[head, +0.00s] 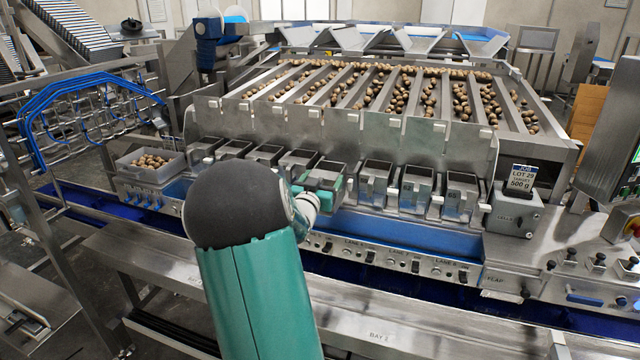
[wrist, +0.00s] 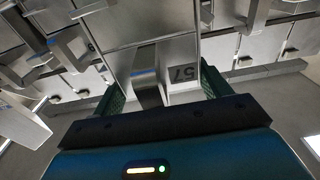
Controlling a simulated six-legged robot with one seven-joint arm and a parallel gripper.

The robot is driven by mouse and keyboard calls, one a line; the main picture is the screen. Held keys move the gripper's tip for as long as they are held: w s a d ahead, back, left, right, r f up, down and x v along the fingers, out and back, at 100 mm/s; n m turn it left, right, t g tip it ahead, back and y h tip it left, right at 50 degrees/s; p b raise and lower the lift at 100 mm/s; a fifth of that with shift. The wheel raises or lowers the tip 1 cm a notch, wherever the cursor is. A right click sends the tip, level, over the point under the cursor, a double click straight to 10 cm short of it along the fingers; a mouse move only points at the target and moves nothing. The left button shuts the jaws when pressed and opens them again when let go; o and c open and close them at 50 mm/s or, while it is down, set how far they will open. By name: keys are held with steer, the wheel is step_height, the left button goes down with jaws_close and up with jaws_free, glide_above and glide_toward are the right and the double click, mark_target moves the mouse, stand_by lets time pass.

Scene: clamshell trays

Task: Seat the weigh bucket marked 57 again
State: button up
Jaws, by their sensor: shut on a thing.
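The weigh bucket marked 57 (wrist: 150,58) fills the middle of the wrist view, its number plate upside down there. It is a grey metal box with a bent metal handle or bracket on its face. My gripper (wrist: 162,88) is shut on it, one green finger on each side. In the head view the bucket (head: 329,166) shows its dark open top in the row of buckets, between my gripper's green fingers (head: 321,184). It stands slightly forward of its neighbours. Its rear mounting is hidden, so I cannot tell whether it is hooked on.
Neighbouring buckets (head: 378,184) stand close on both sides. Behind is a metal guard (head: 360,135) below the channels of nuts. A blue trough (head: 400,230) and a control rail (head: 385,252) run in front. A tray of nuts (head: 150,163) stands at left.

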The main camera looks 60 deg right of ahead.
mark_target(333, 167)
steer(key=shift+w+d, duration=0.25)
steer(key=shift+d, duration=1.35)
steer(key=shift+w+d, duration=0.2)
steer(key=shift+d, duration=1.35)
steer(key=shift+w+d, duration=0.25)
steer(key=shift+d, duration=1.35)
steer(key=shift+f, duration=0.5)
